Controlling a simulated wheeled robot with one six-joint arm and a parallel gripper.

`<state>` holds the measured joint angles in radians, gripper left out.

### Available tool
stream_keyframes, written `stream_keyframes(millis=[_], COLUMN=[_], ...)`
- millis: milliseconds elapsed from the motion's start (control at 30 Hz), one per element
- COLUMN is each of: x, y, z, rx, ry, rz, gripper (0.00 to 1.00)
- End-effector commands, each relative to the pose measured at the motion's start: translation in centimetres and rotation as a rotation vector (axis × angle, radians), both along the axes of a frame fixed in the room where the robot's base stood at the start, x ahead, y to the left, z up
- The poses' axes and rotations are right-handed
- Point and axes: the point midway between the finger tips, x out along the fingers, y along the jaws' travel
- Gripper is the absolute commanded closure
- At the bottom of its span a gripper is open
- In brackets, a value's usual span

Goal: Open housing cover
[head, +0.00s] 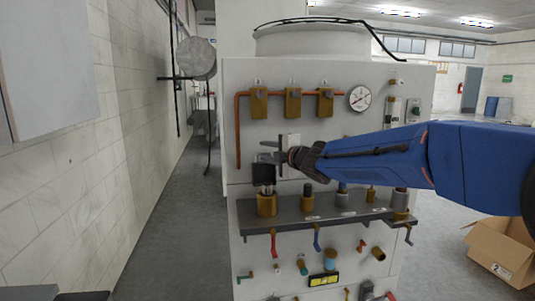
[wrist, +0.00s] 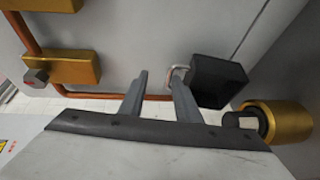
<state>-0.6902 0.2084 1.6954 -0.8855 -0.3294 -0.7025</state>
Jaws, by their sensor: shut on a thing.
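A white machine panel (head: 262,145) stands ahead in the head view. A black block (head: 263,172), perhaps the housing cover, sits above a brass cylinder (head: 267,204) at the panel's left. In the wrist view the black block (wrist: 216,80) is just right of my fingertips, with the brass cylinder (wrist: 276,122) farther right. My gripper (head: 279,158) reaches in from the right, close beside the block. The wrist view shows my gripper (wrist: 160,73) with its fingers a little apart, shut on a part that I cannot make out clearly. A pale ring shows behind the right fingertip.
A dark shelf (head: 325,216) with several fittings juts out below my gripper. Copper pipe (head: 238,130), brass valves (head: 292,103) and a gauge (head: 360,98) are above. A carton (head: 503,250) lies on the floor at right. The aisle at left is clear.

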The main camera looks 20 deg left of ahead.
Motion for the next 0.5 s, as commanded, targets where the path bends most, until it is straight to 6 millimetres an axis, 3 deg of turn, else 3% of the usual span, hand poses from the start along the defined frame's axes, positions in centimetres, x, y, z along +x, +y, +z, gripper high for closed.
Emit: stream_keyframes(millis=[33,167,200,267,500], x=[-0.04,-0.04,-0.04,-0.05,-0.02], y=[-0.10,-0.10,-0.11,-0.11,-0.05], z=[2.14,2.13,2.12,2.09,1.95], rx=[0.024,0.024,0.024,0.023,0.021], ry=[-0.020,-0.020,-0.020,-0.020,-0.020], rz=[0.002,0.002,0.002,0.002,0.002], gripper=[1.00,1.00,0.74,0.68,0.71])
